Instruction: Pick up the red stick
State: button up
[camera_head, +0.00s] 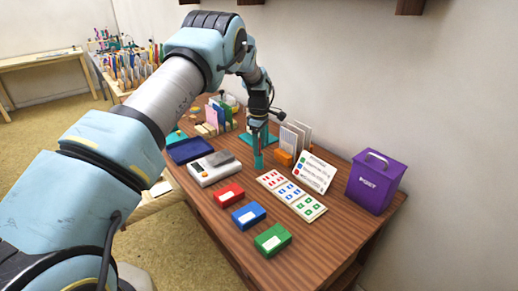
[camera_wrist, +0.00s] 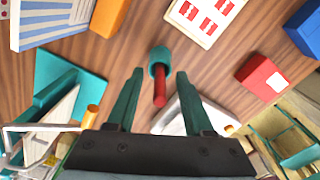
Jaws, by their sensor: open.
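In the wrist view, the red stick (camera_wrist: 160,94) stands in a small teal holder (camera_wrist: 159,53) on the wooden table. My gripper (camera_wrist: 158,75) is open, with one dark teal finger on each side of the stick. A gap shows between the stick and each finger, so it appears untouched. In the head view, my gripper (camera_head: 260,142) points down over the table, just above the teal holder (camera_head: 258,161).
A red inkpad (camera_head: 228,194), blue inkpad (camera_head: 248,215) and green inkpad (camera_head: 272,239) line the front. Stamped cards (camera_head: 289,193) lie beside them. A scale (camera_head: 214,168), a blue tray (camera_head: 190,149), a sign (camera_head: 314,172) and a purple box (camera_head: 376,180) stand around.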

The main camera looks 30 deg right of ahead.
jog(key=shift+f, duration=0.35)
jog(key=shift+c, duration=0.4)
grip_shut()
